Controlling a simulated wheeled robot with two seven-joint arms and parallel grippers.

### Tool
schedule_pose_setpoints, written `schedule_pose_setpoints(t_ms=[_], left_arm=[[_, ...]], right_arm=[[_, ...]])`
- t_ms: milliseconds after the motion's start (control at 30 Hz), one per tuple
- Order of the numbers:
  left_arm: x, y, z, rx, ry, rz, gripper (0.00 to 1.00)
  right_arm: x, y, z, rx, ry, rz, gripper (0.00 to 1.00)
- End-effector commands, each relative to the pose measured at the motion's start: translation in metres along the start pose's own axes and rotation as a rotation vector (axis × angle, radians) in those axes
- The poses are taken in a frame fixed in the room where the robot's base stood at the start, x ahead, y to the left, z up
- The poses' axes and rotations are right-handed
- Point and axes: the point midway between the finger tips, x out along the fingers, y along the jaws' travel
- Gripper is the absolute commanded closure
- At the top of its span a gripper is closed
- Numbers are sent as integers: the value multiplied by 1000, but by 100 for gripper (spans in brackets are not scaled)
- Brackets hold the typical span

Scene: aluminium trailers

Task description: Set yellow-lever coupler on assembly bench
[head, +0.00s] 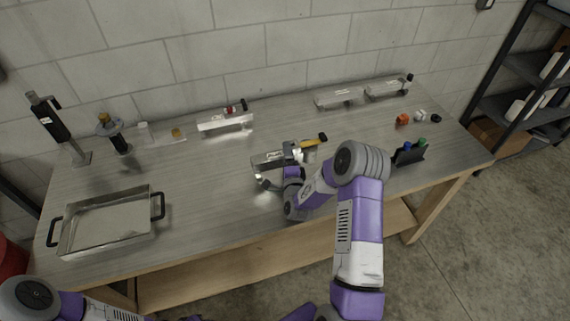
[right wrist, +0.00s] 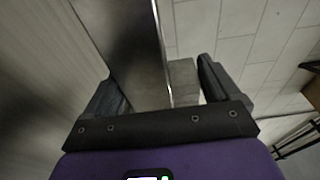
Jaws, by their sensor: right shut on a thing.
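The yellow-lever coupler (head: 268,160) is a bright metal channel with a yellow lever (head: 311,143) ending in a black grip. It is over the middle of the assembly bench (head: 205,195). My right gripper (head: 291,158) is shut on the coupler. In the right wrist view, the coupler's metal wall (right wrist: 140,50) runs between the fingers of my right gripper (right wrist: 160,88). Whether the coupler touches the bench top or hangs slightly above it, I cannot tell. My left gripper is out of view; only part of its arm shows at the bottom left.
A red-lever coupler (head: 225,122) lies behind, and two more metal couplers (head: 338,98) (head: 385,89) lie at the back right. A metal tray (head: 108,225) stands front left. A black holder (head: 409,155) is at right. Bare bench lies left of the held coupler.

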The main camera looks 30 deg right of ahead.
Motion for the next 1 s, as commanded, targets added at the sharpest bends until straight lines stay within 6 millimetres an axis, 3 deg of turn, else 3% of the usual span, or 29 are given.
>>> schedule_pose_setpoints(t_ms=[167, 433, 867, 900, 1000], left_arm=[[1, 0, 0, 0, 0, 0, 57], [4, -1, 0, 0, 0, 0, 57], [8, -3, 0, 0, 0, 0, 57], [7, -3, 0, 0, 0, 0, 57], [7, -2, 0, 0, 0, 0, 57]], right_arm=[[1, 9, 0, 0, 1, -9, 75], [1, 41, 0, 0, 0, -7, 75], [1, 46, 0, 0, 0, -10, 75], [0, 48, 0, 0, 0, -2, 6], [0, 48, 0, 0, 0, -2, 0]])
